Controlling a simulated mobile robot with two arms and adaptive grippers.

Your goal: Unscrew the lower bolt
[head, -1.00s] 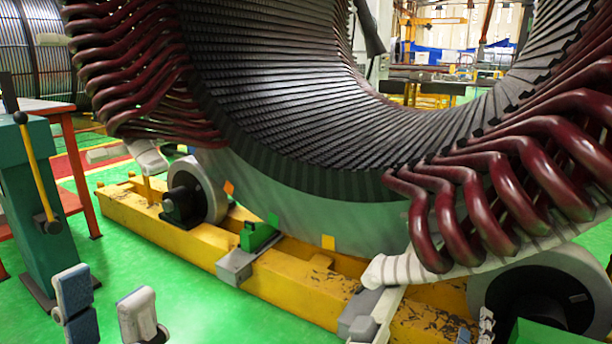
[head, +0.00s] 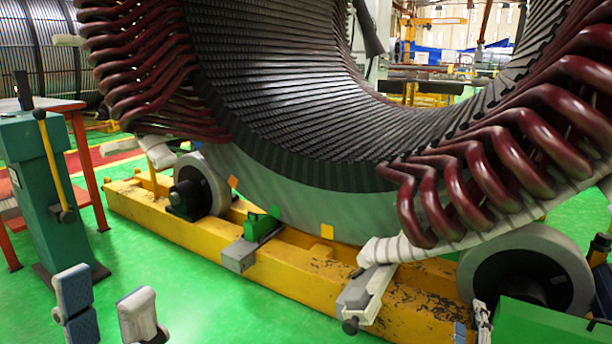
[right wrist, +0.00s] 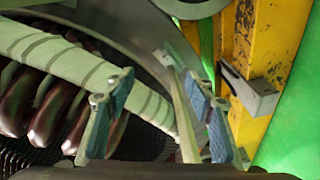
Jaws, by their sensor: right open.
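A grey block (right wrist: 250,92) on yellow steel lies right of the fingers. My left gripper (head: 106,305) is open and empty over the green floor.
The big stator (head: 300,110) with dark red coil ends fills the upper head view, resting on rollers (head: 207,188). The yellow cradle (head: 290,278) runs along its front. A green pedestal (head: 45,195) stands at left. Green floor is clear in front of the cradle.

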